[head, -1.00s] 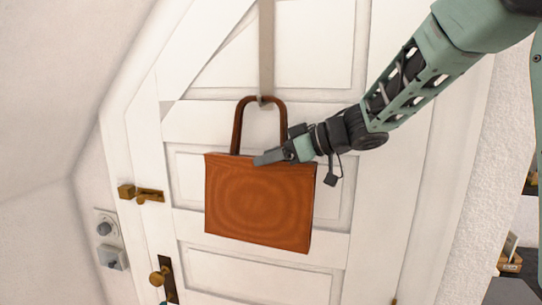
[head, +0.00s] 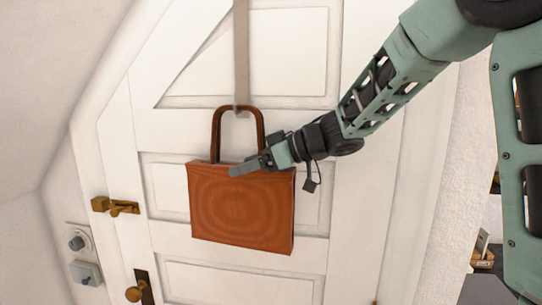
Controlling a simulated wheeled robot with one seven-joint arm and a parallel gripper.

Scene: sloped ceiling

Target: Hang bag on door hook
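An orange-brown bag (head: 240,212) with a dark brown arched handle (head: 216,135) is in front of the white door in the head view. The top of the handle is at the lower end of a grey over-door hook strap (head: 241,55); the handle appears to hang on the hook there. The bag is nearly upright, tilted slightly. My gripper (head: 240,170) is at the bag's top edge, just below the right side of the handle. Its fingers overlap the bag's top in the picture, and whether they are open or shut is not clear.
The white panelled door (head: 300,275) fills the middle. A brass latch (head: 115,205) and a brass knob (head: 135,293) are on its left side. Switches (head: 80,255) are on the left wall. A sloped ceiling (head: 50,70) is at upper left. Small items on a shelf (head: 482,250) show at right.

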